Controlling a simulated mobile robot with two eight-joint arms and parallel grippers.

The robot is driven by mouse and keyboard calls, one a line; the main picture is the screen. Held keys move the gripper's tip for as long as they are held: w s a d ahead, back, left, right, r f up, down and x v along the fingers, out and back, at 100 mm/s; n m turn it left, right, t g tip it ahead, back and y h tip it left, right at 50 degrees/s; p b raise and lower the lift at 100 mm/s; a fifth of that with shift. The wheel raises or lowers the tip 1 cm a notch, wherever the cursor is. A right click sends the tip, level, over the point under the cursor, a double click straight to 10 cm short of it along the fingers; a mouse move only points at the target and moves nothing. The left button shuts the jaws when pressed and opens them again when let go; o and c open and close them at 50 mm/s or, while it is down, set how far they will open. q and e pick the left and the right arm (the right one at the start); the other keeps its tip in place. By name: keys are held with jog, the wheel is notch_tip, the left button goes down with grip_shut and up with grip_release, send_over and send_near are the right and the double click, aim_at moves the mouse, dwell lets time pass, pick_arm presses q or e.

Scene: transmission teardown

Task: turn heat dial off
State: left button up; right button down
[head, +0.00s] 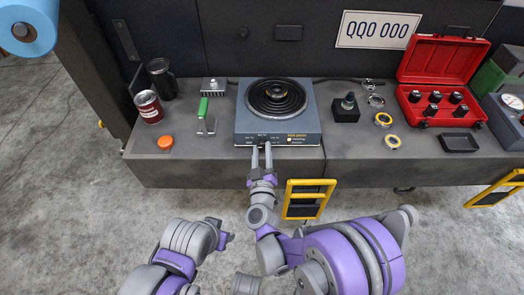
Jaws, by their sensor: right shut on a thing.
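The hot plate (245,128) is a blue-grey box with a round black burner (276,97) on top and a small metal part at the burner's centre. It sits near the front edge of the workbench. My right gripper (262,146) reaches up to the middle of its front face and is shut there on the heat dial. The fingers hide the dial, so its setting cannot be read. My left gripper (228,238) hangs low in front of the bench, away from the hot plate; its fingers are too unclear to judge.
Left on the bench are a red can (149,107), a black mug (161,79), an orange cap (165,142) and a green-handled scraper (204,108). Right are a black block (346,109), bearing rings (383,119), an open red case (437,88) and a black tray (459,143).

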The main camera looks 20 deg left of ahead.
jog(key=n, duration=0.6)
jog(key=shift+n, duration=0.3)
dwell(0.4)
jog(key=c, duration=0.5)
grip_release()
jog(key=v, duration=1.1)
jog(key=shift+w, duration=0.1)
